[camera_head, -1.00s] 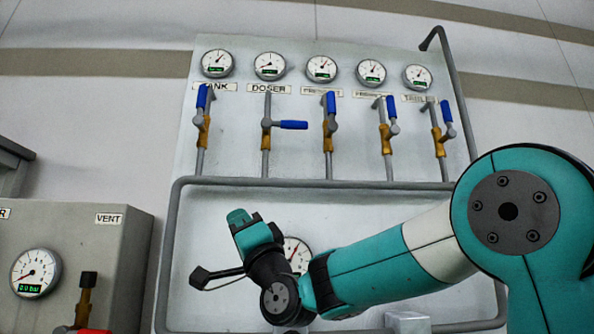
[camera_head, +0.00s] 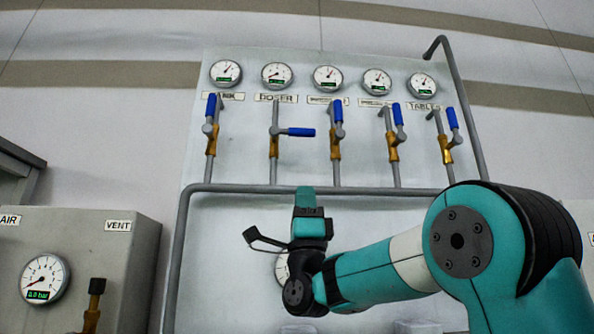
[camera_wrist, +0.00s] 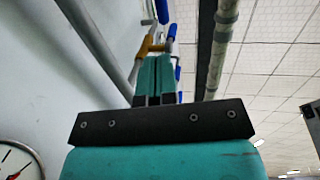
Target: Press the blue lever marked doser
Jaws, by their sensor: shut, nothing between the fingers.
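The blue doser lever (camera_head: 297,132) points sideways to the right from its brass valve (camera_head: 274,145), under the DOSER label (camera_head: 276,98) on the wall panel. The other blue levers in the row stand roughly upright. My gripper (camera_head: 308,193) is below the doser lever and appears apart from it, pointing up, by the horizontal pipe. In the wrist view, my gripper's two teal fingers (camera_wrist: 153,75) are shut together with nothing between them. Blue levers and a brass valve (camera_wrist: 146,46) show beyond the fingertips there; which lever is which I cannot tell.
A grey pipe (camera_head: 240,188) runs across the panel below the valves, near my gripper. Several gauges sit above the valves. A grey box (camera_head: 140,255) with a VENT label and a gauge (camera_head: 45,279) stands at lower left. A thick pipe (camera_wrist: 217,50) shows in the wrist view.

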